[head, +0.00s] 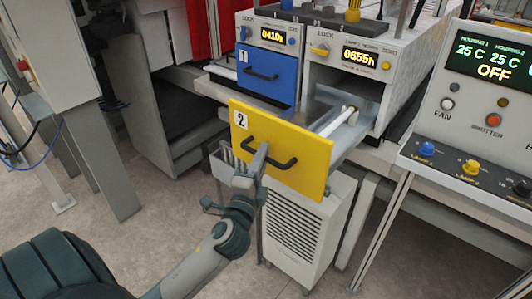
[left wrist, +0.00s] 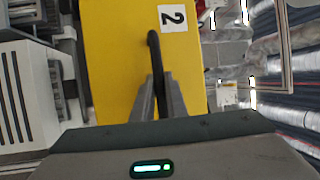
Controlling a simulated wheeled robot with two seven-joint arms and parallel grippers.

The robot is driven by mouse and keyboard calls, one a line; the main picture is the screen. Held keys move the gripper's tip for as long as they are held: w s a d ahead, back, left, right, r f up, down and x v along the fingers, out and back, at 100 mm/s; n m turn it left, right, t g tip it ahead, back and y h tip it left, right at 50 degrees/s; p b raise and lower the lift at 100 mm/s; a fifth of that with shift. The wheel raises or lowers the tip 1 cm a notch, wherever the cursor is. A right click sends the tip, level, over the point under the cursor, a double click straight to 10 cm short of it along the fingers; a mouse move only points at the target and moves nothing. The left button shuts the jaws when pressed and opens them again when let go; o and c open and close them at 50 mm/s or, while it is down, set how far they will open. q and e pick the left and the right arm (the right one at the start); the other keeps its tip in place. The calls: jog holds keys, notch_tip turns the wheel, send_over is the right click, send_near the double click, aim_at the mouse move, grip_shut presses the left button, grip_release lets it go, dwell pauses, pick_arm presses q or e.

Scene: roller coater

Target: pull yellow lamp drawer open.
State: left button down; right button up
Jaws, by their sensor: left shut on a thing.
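The yellow drawer front (head: 308,165), marked 2, stands well out from its housing in the head view. Its open tray (head: 350,140) shows behind it, with a white lamp tube (head: 336,121) inside. My left gripper (head: 259,160) is at the left part of the black handle (head: 285,163) and is shut on it. In the left wrist view the yellow front (left wrist: 115,60) fills the middle, and the fingers (left wrist: 159,92) close around the dark handle (left wrist: 154,50). My right gripper is not in view.
The blue drawer (head: 268,75), marked 1, is at the left of the yellow one. A control panel (head: 480,110) with knobs stands at the right. A white vented unit (head: 305,225) is below the yellow drawer. Open floor (head: 120,235) lies at the lower left.

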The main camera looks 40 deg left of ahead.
pick_arm(q)
jog(key=shift+s, duration=0.4)
jog(key=c, duration=1.8)
grip_release()
jog(key=shift+w, duration=0.1)
jog(key=shift+o, duration=0.2)
